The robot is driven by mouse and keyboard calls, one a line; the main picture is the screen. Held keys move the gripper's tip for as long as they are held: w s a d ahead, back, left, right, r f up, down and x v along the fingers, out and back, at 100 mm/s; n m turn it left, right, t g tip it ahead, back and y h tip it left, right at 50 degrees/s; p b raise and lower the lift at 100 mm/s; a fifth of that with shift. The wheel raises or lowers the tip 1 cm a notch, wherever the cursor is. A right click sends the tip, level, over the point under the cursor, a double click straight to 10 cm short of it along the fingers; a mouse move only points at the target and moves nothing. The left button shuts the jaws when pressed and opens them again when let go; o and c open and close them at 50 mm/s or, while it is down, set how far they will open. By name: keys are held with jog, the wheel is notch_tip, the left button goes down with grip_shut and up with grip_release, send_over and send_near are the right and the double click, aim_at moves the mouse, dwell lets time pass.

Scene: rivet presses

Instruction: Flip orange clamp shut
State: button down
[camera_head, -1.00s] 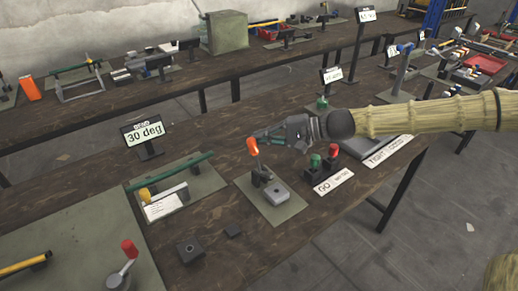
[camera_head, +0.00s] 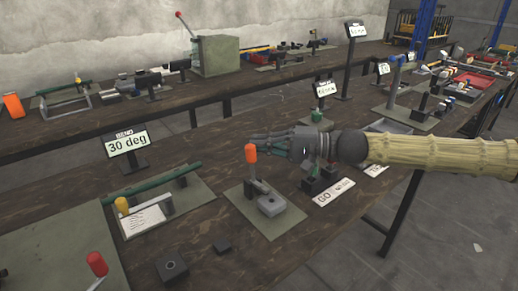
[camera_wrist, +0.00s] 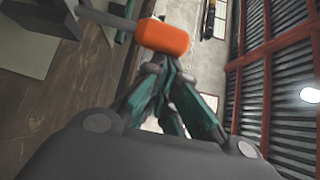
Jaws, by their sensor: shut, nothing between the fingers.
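The orange clamp handle (camera_head: 251,153) stands upright on its grey lever above a grey metal base (camera_head: 271,205) on a green-grey plate (camera_head: 238,192) on the near bench. My gripper (camera_head: 257,148) is level with the handle's upper part, coming from the right, its fingers shut and empty. In the wrist view the orange handle (camera_wrist: 164,36) lies just beyond my fingertips (camera_wrist: 155,62), very close or touching; I cannot tell which. The lever runs off to the left there.
The 30 deg sign (camera_head: 127,143) and a fixture with a green bar (camera_head: 152,182) stand to the left. A GO label (camera_head: 334,191) and red and green pieces sit right of the clamp, partly behind my gripper. Small dark blocks (camera_head: 172,264) lie in front.

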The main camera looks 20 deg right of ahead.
jog(key=shift+s+d+r+b, duration=0.15)
jog(key=shift+s+b, duration=0.4)
jog(key=shift+b, duration=0.45)
